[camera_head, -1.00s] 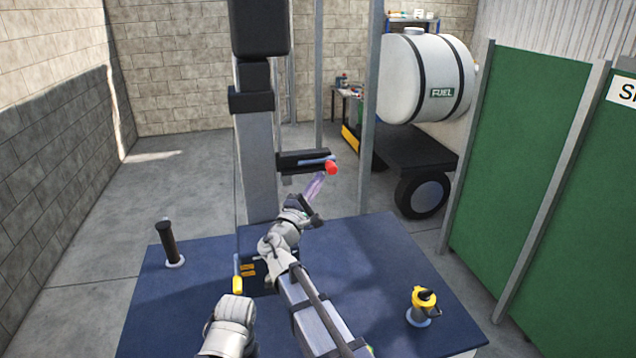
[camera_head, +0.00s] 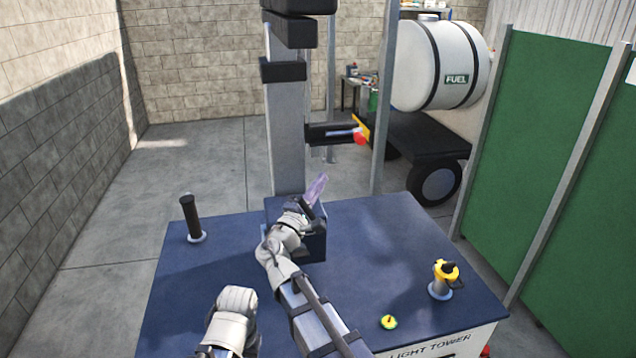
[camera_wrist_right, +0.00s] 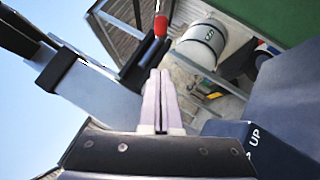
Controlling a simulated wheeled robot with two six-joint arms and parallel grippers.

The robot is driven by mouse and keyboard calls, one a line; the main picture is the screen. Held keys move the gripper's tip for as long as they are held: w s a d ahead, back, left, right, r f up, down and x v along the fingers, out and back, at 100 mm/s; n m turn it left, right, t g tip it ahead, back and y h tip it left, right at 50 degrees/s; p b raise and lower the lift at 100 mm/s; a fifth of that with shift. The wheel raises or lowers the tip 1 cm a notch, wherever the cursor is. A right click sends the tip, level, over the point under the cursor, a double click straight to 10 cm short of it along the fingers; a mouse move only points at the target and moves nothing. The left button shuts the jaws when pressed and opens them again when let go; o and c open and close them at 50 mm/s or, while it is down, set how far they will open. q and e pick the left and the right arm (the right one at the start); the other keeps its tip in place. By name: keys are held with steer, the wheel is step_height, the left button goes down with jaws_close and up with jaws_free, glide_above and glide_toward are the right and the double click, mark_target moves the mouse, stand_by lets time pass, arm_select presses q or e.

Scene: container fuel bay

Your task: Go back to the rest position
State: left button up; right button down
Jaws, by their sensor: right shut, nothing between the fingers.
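My right gripper (camera_head: 318,186) is above the blue deck (camera_head: 380,270), in front of the mast (camera_head: 288,130). Its pale purple fingers lie together, shut and empty, as the right wrist view (camera_wrist_right: 160,100) also shows. The red knob (camera_head: 361,138) is on the dark bracket (camera_head: 330,133) beside the mast, up and to the right of the fingertips with a gap between. It also shows in the right wrist view (camera_wrist_right: 160,26). Part of my left arm shows at the bottom of the head view; my left gripper is out of view.
A black post handle (camera_head: 190,215) stands at the deck's left. A yellow-topped fitting (camera_head: 443,278) stands at its right, and a small yellow cap (camera_head: 388,322) lies near the front. The fuel tank (camera_head: 440,65) and green panels (camera_head: 535,130) are beyond.

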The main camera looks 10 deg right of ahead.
steer(key=s+d+f+m+g+y+b, duration=0.1)
steer(key=s+f+m+g, duration=0.2)
steer(key=f, duration=0.4)
steer(key=s+d+f+m+g+y+b, duration=0.1)
steer(key=s+d+f+m+g+b, duration=0.2)
steer(key=f, duration=0.4)
steer(key=s+a+f+m+g+y, duration=0.1)
steer(key=s+a+f+g+y, duration=0.1)
steer(key=f, duration=0.4)
steer(key=s+a+f+m+g+y+b, duration=0.1)
steer(key=s+a+f+g+y, duration=0.2)
steer(key=s+f, duration=0.3)
steer(key=s+a+f+m+g+y+b, duration=0.1)
steer(key=s+a+f+g+y, duration=0.1)
steer(key=s+a+f, duration=0.3)
steer(key=shift+s+f+g+y, duration=0.4)
steer(key=shift+s+f, duration=0.35)
steer(key=shift+f, duration=0.1)
steer(key=s+a+f+g+y+b, duration=0.1)
steer(key=s+a+f+g+y, duration=0.1)
steer(key=s+a, duration=0.4)
steer(key=shift+s+a+f+m+g+y, duration=0.25)
steer(key=shift+s+f+m+g+y, duration=0.1)
steer(key=shift+f+y, duration=0.35)
steer(key=shift+w+r, duration=0.1)
